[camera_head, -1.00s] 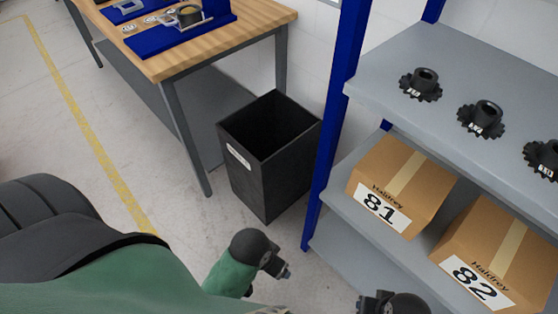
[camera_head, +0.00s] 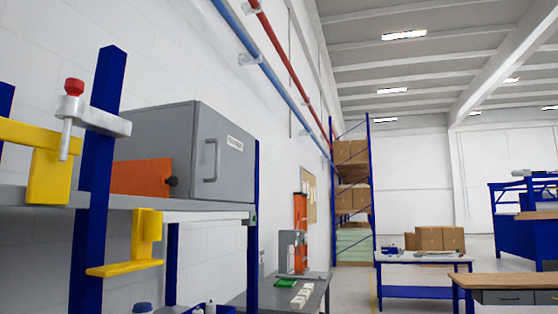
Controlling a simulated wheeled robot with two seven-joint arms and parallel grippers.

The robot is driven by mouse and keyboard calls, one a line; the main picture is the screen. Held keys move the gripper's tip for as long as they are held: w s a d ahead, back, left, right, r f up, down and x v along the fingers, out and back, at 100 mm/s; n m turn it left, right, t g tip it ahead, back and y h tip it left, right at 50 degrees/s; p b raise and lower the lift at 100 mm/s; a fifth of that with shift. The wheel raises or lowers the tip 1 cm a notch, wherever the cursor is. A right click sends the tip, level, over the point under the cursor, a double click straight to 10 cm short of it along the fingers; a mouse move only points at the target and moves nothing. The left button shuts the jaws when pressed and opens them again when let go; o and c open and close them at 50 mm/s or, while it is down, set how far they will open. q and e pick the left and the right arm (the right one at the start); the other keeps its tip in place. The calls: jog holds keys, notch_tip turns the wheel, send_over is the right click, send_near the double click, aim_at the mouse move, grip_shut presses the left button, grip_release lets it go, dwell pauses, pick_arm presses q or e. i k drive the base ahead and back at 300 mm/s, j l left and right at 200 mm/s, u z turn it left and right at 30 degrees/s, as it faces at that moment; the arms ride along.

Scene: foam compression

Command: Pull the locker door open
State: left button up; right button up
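A grey locker (camera_head: 178,146) stands on a grey shelf at the left of the head view. Its door (camera_head: 224,157) faces right and looks shut. The door has a vertical bar handle (camera_head: 211,160) near its left edge and a small white label (camera_head: 235,143) near the top. Neither of my grippers shows in the head view now.
The shelf (camera_head: 200,202) has blue posts (camera_head: 94,180), a red-topped clamp (camera_head: 72,108), yellow brackets (camera_head: 140,240) and an orange block (camera_head: 141,177) beside the locker. Beyond are a grey table (camera_head: 315,291), a tall rack (camera_head: 368,190) and wooden-topped benches (camera_head: 510,281).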

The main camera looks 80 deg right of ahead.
aim_at(223, 160)
jog(key=z, duration=2)
